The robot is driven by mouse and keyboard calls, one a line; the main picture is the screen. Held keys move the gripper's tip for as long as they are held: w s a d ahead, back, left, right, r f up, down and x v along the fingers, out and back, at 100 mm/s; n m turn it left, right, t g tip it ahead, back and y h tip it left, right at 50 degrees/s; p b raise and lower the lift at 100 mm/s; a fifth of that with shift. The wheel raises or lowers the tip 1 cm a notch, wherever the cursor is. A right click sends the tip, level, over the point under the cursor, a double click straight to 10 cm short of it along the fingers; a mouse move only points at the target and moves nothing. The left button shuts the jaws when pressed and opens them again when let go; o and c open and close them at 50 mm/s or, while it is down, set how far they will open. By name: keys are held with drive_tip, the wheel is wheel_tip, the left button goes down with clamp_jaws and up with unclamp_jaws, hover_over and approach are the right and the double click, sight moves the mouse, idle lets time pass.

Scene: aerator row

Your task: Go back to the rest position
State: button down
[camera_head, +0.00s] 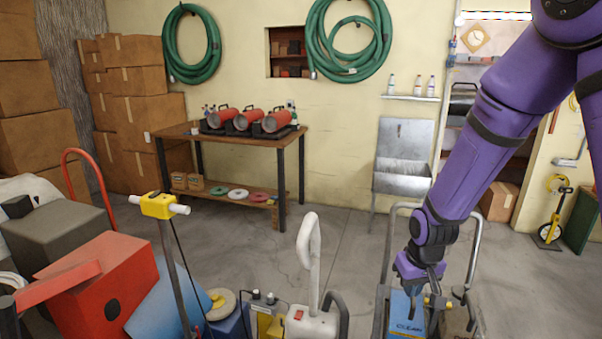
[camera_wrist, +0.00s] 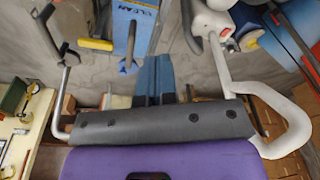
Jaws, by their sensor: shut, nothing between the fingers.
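My gripper (camera_head: 428,281) is at the lower right of the head view, at the end of my purple arm, pointing down over a blue machine marked "CLEAN" (camera_head: 404,314). In the wrist view its two blue fingers (camera_wrist: 153,76) are together with nothing between them. The blue machine (camera_wrist: 135,24) also shows at the top of the wrist view. Whether the fingers touch it I cannot tell.
Grey handle bars (camera_head: 381,265) rise around my gripper. A white-handled machine (camera_head: 308,245) stands to its left, by a yellow-topped post (camera_head: 158,205) and a red box (camera_head: 100,285). A workbench (camera_head: 178,133) stands at the back; the mid floor is clear.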

drive_tip(key=s+d+r+t, duration=0.15)
drive_tip(key=s+r, duration=0.25)
drive_tip(key=r, duration=0.6)
drive_tip(key=s+d+r+t, duration=0.15)
drive_tip(key=s+r, duration=0.35)
drive_tip(key=r, duration=0.5)
drive_tip(key=s+d+r+m, duration=0.1)
drive_tip(key=s+d+r, duration=0.1)
drive_tip(key=s+r, duration=0.6)
drive_tip(key=shift+s+r+m+t, duration=0.3)
drive_tip(key=shift+s+r, duration=0.1)
drive_tip(key=shift+s, duration=2.7)
drive_tip(key=shift+d, duration=0.1)
